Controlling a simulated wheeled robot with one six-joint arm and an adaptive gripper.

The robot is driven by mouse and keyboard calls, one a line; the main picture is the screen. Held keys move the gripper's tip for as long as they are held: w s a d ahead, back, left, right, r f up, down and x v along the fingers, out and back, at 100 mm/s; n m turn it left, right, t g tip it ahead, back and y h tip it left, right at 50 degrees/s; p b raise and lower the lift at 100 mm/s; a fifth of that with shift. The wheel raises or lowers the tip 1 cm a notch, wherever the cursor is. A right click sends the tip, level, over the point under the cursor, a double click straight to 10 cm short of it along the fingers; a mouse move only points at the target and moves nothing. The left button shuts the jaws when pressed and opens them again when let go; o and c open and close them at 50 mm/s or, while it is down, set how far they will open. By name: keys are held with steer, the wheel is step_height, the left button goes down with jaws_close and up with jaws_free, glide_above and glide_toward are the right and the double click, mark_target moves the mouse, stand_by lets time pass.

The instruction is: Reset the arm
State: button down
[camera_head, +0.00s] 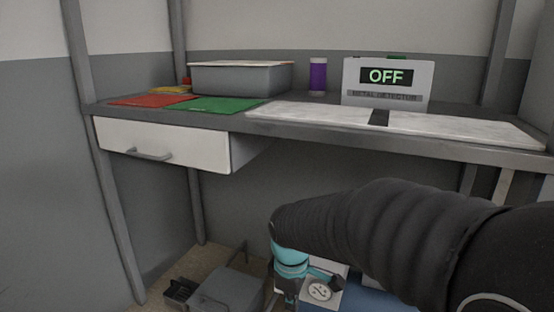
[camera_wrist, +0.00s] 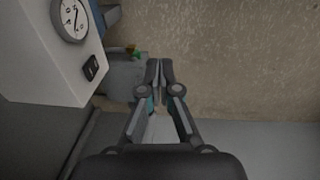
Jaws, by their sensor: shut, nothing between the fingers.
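My arm, in a dark ribbed sleeve, reaches in from the right in the head view and bends down in front of the table. In the wrist view my gripper (camera_wrist: 160,70) is shut and empty, its two fingertips together above the brown floor (camera_wrist: 230,50).
The table (camera_head: 300,125) holds a red mat (camera_head: 150,101), a green mat (camera_head: 222,105), a grey box (camera_head: 240,80), a purple bottle (camera_head: 318,77) and a metal detector (camera_head: 388,80) reading OFF. A white drawer (camera_head: 165,146) hangs below. A grey object (camera_head: 228,290) stands on the floor.

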steer(key=s+d+r+m+t+p, duration=0.4)
steer(key=s+d+r+m, duration=0.8)
steer(key=s, duration=0.4)
step_height(320, 180, up, 2)
steer(key=shift+d+r+m+p, duration=0.1)
steer(key=shift+d+m+p, duration=0.1)
steer(key=shift+m+p, duration=0.4)
steer(key=shift+s, duration=0.1)
